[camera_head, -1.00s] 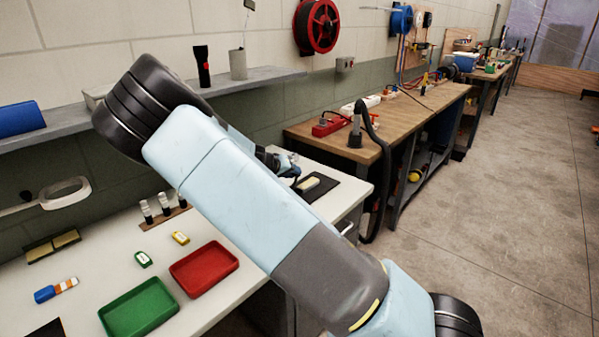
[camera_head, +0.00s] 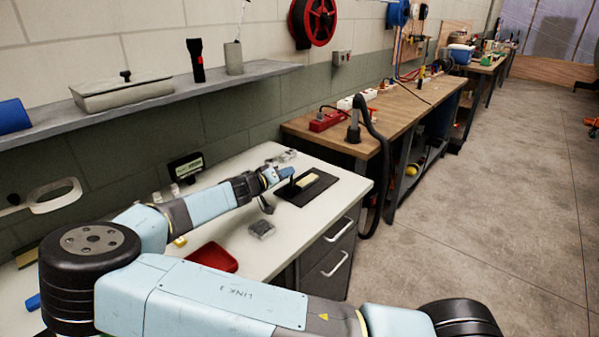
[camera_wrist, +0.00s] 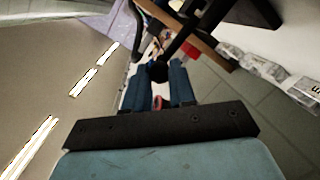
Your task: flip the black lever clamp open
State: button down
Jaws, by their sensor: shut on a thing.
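The black lever clamp shows in the wrist view as a dark rod (camera_wrist: 184,36) with a round black knob (camera_wrist: 157,71) at its near end. My gripper (camera_wrist: 158,77) has its two blue fingers on either side of the knob, shut on it. In the head view my gripper (camera_head: 284,173) is at the left edge of a black plate (camera_head: 322,188) that carries a cream block (camera_head: 308,184). The clamp is small there and partly hidden by my gripper, so its lever angle is unclear.
The white bench (camera_head: 225,232) holds a red tray (camera_head: 212,257) and a small grey box (camera_head: 262,229). A black sign (camera_head: 186,167) stands near the wall. A wooden bench (camera_head: 408,110) with a black hose (camera_head: 384,165) is to the right. The bench front is fairly clear.

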jog(key=shift+s+a+f, duration=0.1)
jog(key=shift+s+f, duration=0.05)
jog(key=shift+f, duration=0.2)
jog(key=c, duration=1)
grip_release()
jog(key=shift+r, duration=0.1)
jog(key=shift+o, duration=0.3)
jog(key=shift+r, duration=0.1)
jog(key=v, duration=1.3)
jog(key=shift+s+a, duration=0.25)
